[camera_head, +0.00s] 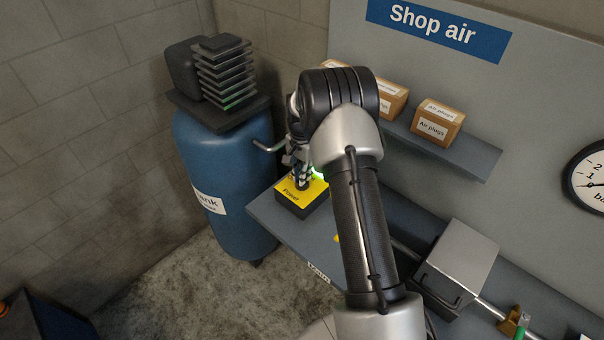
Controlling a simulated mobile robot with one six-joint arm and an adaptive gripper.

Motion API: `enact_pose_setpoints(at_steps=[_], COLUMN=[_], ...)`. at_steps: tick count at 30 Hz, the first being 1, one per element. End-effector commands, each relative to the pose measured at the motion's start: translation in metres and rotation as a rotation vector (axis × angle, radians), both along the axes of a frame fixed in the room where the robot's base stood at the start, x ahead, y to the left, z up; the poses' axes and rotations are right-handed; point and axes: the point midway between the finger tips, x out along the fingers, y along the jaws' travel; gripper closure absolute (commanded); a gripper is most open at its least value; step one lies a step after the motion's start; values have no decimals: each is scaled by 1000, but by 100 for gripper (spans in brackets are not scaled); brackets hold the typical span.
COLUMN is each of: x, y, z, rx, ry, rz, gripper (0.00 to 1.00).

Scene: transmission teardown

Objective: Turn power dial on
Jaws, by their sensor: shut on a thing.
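The power dial's base is a black box with a yellow top marked "Power" (301,197), on the left end of a grey shelf. My gripper (302,181) points down onto it from above and is shut on the dial's dark knob (301,185), mostly covered by the fingers. A green glow shows just right of my gripper. My arm hides the area behind the box, and I cannot tell which way the knob is turned.
A blue tank (225,170) with a black finned compressor (224,75) stands left of the shelf (275,222). Cardboard boxes (437,121) sit on an upper shelf (455,152). A grey metal box (457,262) with a pipe is at right. Open floor lies front left.

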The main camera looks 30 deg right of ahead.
Motion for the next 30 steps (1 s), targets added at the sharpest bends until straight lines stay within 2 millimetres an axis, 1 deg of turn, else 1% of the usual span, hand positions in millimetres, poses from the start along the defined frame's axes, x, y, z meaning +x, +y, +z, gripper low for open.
enact_pose_setpoints(at_steps=[6, 17, 18, 27, 30], x=[0, 0, 0, 0, 0], y=[0, 0, 0, 0, 0], z=[0, 0, 0, 0, 0], rx=[-1, -1, -1, -1, 0], ry=[-1, -1, -1, -1, 0], rz=[-32, -37, -37, -35, -35], gripper=[100, 100, 89, 70, 70])
